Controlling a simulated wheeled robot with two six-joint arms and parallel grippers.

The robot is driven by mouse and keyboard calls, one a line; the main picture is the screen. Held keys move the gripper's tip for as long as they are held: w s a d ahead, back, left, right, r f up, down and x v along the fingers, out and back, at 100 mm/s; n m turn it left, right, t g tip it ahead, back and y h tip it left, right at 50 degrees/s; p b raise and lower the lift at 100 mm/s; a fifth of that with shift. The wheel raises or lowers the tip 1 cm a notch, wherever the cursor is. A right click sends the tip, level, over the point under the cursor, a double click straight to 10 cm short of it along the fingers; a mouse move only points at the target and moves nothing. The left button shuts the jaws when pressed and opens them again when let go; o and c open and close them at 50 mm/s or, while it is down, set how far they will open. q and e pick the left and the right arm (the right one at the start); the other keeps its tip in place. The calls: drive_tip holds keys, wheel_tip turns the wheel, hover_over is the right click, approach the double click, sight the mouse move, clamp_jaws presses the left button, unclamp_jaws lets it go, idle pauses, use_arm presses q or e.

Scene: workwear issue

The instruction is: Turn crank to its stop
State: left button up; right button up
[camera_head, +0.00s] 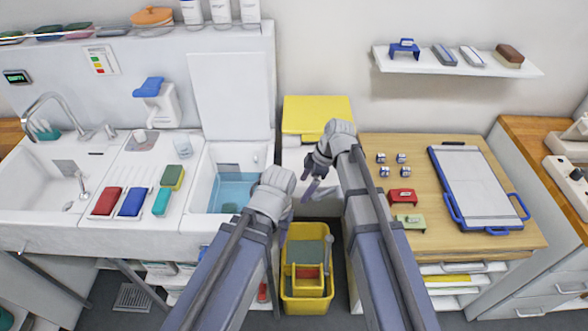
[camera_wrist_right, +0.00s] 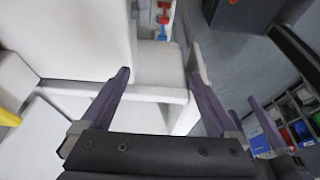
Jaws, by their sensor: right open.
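No part in the head view shows clearly as a crank. An upright grey handle (camera_head: 328,256) stands at the right side of the yellow mop bucket (camera_head: 305,303) on the floor. My right gripper (camera_head: 312,190) points down over the gap between the sink and the wooden-topped counter, above the bucket. In the right wrist view its two fingers (camera_wrist_right: 159,64) are spread apart with nothing held, near a white surface. My left gripper (camera_head: 287,213) is low at the sink's right edge, mostly hidden behind its own wrist, so its jaws cannot be read.
The sink unit (camera_head: 110,228) is at left, with a water-filled basin and several coloured blocks. The wooden counter (camera_head: 510,243) at right holds a blue-edged clipboard tray (camera_head: 526,215) and small items. A wall shelf (camera_head: 455,67) is above it. A yellow box (camera_head: 316,112) stands behind my right gripper.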

drive_tip(key=a+f+h+b, duration=0.1)
drive_tip(key=a+f+h, duration=0.1)
drive_tip(key=a+h, duration=0.15)
wheel_tip(320, 180, up, 8)
drive_tip(key=p, duration=0.8)
drive_tip(key=shift+d+h, duration=0.2)
drive_tip(key=shift+h, duration=0.15)
drive_tip(key=shift+f, duration=0.1)
drive_tip(key=s+d+m, duration=0.6)
drive_tip(key=d+m, duration=0.2)
drive_tip(key=m, duration=0.1)
drive_tip(key=s+d+m, duration=0.5)
drive_tip(key=d+m, duration=0.4)
drive_tip(key=s+a+f+n+b, duration=0.1)
drive_tip(key=s+a+n, duration=0.1)
drive_tip(key=a, duration=0.3)
drive_tip(key=s+a+f+n+h+b, duration=0.1)
drive_tip(key=s+a+f+b, duration=0.1)
drive_tip(key=s+a, duration=0.2)
drive_tip(key=shift+a+f+n, duration=0.2)
drive_tip(key=shift+a+n, duration=0.2)
drive_tip(key=shift+a, duration=0.6)
